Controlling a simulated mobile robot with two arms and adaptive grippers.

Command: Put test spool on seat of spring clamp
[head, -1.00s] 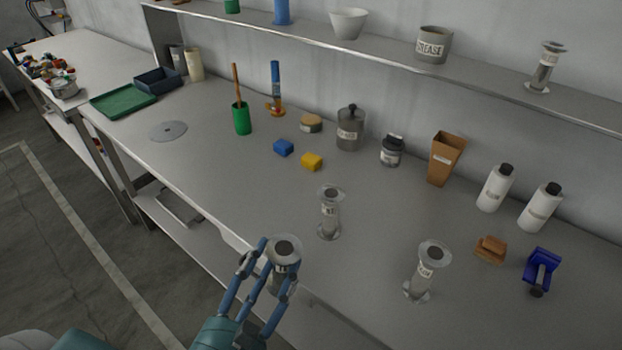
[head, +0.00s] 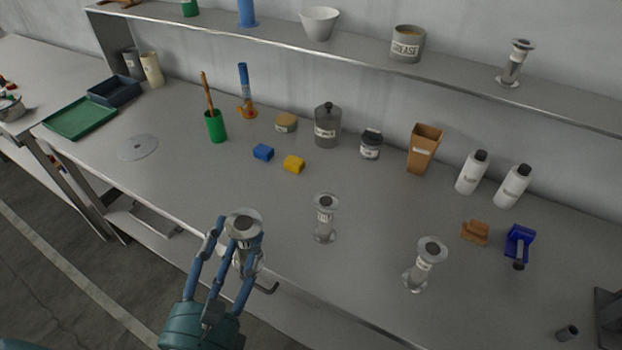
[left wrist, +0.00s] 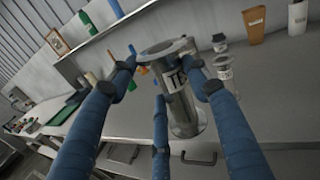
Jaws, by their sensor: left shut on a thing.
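My left gripper (head: 238,255) is shut on a clear flanged spool, the test spool (head: 243,225), held upright at the bench's front edge. In the left wrist view the spool (left wrist: 178,92) stands between the blue fingers of the gripper (left wrist: 172,90); its label begins "TE". Two similar spools stand on the bench: one (head: 325,217) just right of the held one, another (head: 425,263) farther right. I cannot make out the spring clamp for certain; a dark grey fixture (head: 609,318), cut off at the right edge, may be it. My right gripper is out of view.
A blue tool (head: 519,243) and a brown block (head: 475,232) lie at the right. Bottles (head: 472,172), a brown bin (head: 424,150) and jars (head: 327,126) stand along the back. A small dark cylinder (head: 567,333) is at lower right. The front right bench is mostly clear.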

